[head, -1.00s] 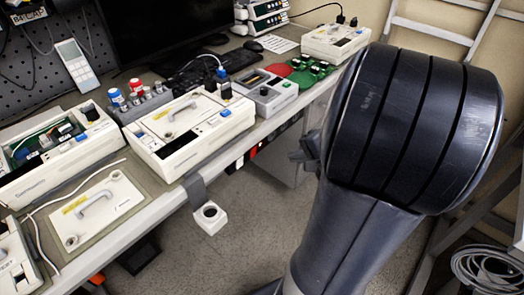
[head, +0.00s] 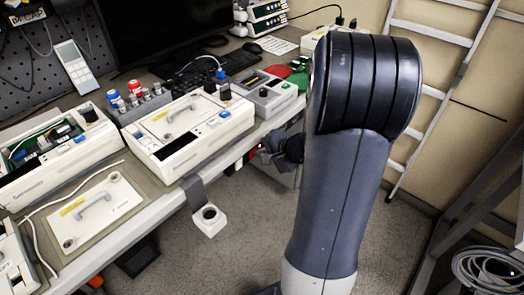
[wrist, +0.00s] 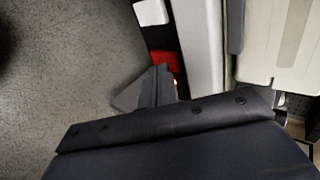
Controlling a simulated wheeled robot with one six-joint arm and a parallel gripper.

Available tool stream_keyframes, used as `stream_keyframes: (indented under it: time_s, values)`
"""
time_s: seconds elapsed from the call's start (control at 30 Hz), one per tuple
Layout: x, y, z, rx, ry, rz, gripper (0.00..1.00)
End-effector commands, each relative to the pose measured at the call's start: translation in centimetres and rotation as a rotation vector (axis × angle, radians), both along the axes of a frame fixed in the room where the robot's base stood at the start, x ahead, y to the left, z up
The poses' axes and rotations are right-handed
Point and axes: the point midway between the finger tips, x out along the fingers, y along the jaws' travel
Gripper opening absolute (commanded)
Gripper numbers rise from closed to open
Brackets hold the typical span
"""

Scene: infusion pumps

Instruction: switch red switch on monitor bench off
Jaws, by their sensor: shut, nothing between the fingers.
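The red switch (head: 252,154) is on the front edge of the monitor bench (head: 222,167), below the top. My gripper (head: 266,157) is beside it and covers part of it in the head view. In the wrist view the red switch (wrist: 165,62) shows just beyond the fingers of my gripper (wrist: 158,80), which are shut and empty. A small orange glow shows by the fingertips. I cannot tell whether the fingers touch the switch, or which way it is set.
A white switch (wrist: 151,12) is next to the red one on the bench edge. A white ring-shaped holder (head: 209,219) hangs from the front edge. Infusion pumps (head: 190,130) crowd the benchtop. A ladder (head: 430,60) leans behind my arm, and coiled cable (head: 488,272) lies at right.

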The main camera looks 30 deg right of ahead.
Motion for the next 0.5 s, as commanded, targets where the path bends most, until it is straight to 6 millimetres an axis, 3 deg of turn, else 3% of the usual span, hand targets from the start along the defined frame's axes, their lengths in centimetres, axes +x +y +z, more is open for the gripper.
stream_keyframes:
  time_s: [0.5]
  values:
    - [0.57,0.23,0.23,0.000,0.007,0.001,0.00]
